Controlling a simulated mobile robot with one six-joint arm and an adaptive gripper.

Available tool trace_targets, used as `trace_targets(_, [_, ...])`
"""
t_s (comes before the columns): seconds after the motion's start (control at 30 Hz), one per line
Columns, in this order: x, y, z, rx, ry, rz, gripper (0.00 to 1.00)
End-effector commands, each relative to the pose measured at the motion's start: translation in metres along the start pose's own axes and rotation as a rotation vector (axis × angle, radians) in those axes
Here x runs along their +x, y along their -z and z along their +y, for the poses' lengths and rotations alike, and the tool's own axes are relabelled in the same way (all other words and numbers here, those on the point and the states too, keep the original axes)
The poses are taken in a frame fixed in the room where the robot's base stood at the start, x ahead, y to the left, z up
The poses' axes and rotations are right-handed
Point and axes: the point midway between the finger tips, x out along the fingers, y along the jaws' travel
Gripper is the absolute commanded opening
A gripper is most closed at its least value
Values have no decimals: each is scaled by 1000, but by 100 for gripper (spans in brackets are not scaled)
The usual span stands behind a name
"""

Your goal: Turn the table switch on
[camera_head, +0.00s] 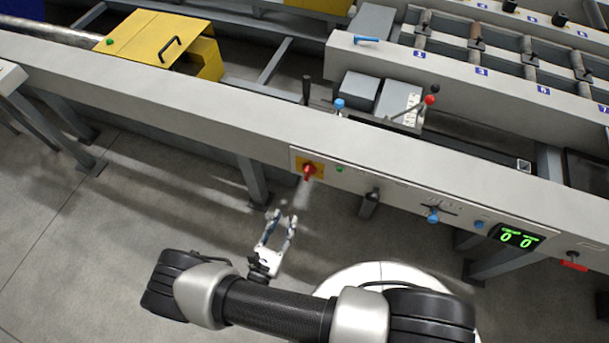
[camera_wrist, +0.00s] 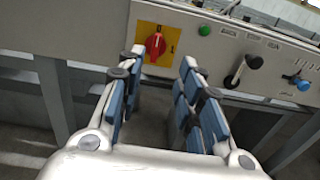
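The table switch (camera_head: 308,171) is a red rotary knob on a yellow plate on the front panel of the runout table (camera_head: 215,125). In the wrist view the red knob (camera_wrist: 155,46) shows ahead of my gripper, a little left of the middle between the fingers, its handle near upright. My gripper (camera_head: 283,216) is open and empty, below and left of the switch in the head view, and apart from it. In the wrist view the two blue-padded fingers (camera_wrist: 166,72) are spread, and the left fingertip overlaps the yellow plate's lower left edge.
Right of the switch are a green button (camera_wrist: 204,31), a black lever (camera_wrist: 243,70) jutting from the panel, and a blue knob (camera_head: 433,215). Table legs (camera_head: 253,180) stand below; the floor in front is clear.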

Motion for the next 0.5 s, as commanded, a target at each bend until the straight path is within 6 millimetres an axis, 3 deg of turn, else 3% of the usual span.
trace_targets(0.17, [8,6,-1,-12,-23,-5,33])
trace_targets(0.5, [74,6,-1,-10,-15,-3,33])
